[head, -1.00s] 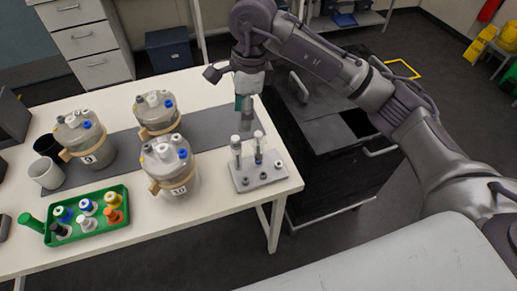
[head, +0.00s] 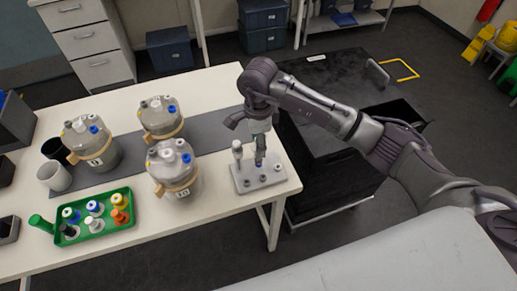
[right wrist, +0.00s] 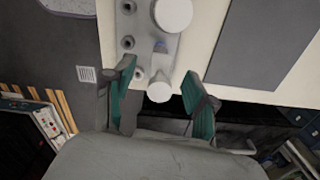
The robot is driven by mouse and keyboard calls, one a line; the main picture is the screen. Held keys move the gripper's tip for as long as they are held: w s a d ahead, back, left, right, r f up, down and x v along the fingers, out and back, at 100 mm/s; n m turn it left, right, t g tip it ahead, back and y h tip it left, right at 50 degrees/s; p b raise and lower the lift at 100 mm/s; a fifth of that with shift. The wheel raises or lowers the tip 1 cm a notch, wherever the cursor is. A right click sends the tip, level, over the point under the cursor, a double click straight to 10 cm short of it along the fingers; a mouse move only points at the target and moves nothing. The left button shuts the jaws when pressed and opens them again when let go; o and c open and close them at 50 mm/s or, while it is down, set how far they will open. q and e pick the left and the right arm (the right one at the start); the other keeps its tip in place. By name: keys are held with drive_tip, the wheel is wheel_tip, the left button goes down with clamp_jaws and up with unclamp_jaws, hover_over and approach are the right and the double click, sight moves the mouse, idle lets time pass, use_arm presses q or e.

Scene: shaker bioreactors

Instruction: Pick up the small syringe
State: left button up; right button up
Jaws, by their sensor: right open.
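A grey rack (head: 249,184) stands near the right end of the white table and holds two upright syringes. The larger syringe (head: 238,155) has a white top and stands at the left in the head view; its wide white cap (right wrist: 173,14) shows in the right wrist view. The small syringe (head: 260,159), with blue on it, is partly hidden under my right gripper (head: 260,143). In the right wrist view its small white cap (right wrist: 159,90) lies between the two teal fingers of that gripper (right wrist: 162,97), which are open and apart from it. My left gripper is not in view.
Several grey bioreactors (head: 175,172) stand left of the rack on a dark mat (head: 209,130). A green tray (head: 102,226) holds several coloured bottles. A black cart (head: 330,125) stands beyond the table's right edge. The table's front right is clear.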

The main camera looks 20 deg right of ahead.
drive_tip(key=shift+f, duration=0.95)
clamp_jaws()
drive_tip(key=shift+r, duration=0.15)
drive_tip(key=shift+r, duration=0.25)
drive_tip(key=r+b, duration=0.2)
drive_tip(key=r, duration=0.1)
drive_tip(key=shift+s+d+r, duration=0.15)
drive_tip(key=shift+d+r, duration=0.05)
drive_tip(key=shift+r, duration=0.05)
drive_tip(key=s+d+r+b, duration=0.3)
drive_tip(key=s+d+r, duration=0.3)
drive_tip(key=s, duration=0.3)
drive_tip(key=shift+d+r, duration=0.3)
drive_tip(key=shift+r, duration=0.1)
